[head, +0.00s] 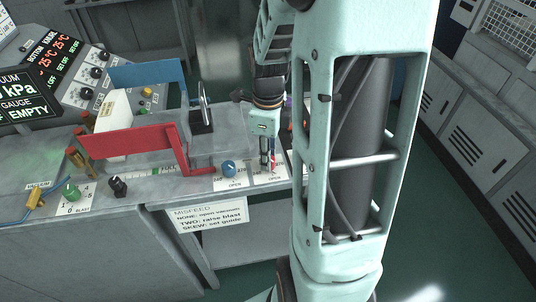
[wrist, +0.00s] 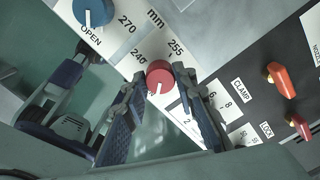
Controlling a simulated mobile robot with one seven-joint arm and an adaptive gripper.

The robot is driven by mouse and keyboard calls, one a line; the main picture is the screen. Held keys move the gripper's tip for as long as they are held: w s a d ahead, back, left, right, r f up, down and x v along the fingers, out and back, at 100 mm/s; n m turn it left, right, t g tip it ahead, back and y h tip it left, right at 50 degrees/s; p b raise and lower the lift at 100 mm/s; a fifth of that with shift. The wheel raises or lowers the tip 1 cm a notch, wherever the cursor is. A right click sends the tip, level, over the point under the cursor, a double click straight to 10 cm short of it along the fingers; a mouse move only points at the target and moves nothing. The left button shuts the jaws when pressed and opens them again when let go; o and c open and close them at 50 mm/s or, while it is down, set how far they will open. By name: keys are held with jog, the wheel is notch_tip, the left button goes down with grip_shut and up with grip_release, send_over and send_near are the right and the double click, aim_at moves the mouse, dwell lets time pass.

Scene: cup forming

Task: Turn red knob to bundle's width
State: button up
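The red knob (wrist: 159,76) sits on a white label plate in the wrist view, with a white pointer mark toward the bottom of the picture. Printed numbers 240, 255 and 270 with "mm" lie beside it. My gripper (wrist: 157,84) is open, its two fingers apart on either side of the knob; I cannot tell whether they touch it. In the head view my gripper (head: 268,164) points down at the panel's right end, largely hiding the red knob. A white block (head: 113,112), perhaps the bundle, stands between a red guide (head: 135,143) and a blue guide (head: 146,73).
A blue knob (head: 228,168) is left of my gripper, also in the wrist view (wrist: 92,10). Orange levers (wrist: 280,73) marked CLAMP and LOCK lie to the right there. A black knob (head: 118,186) and green button (head: 71,191) are farther left. A misfeed notice (head: 208,215) hangs in front.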

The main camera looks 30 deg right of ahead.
jog(key=c, duration=0.3)
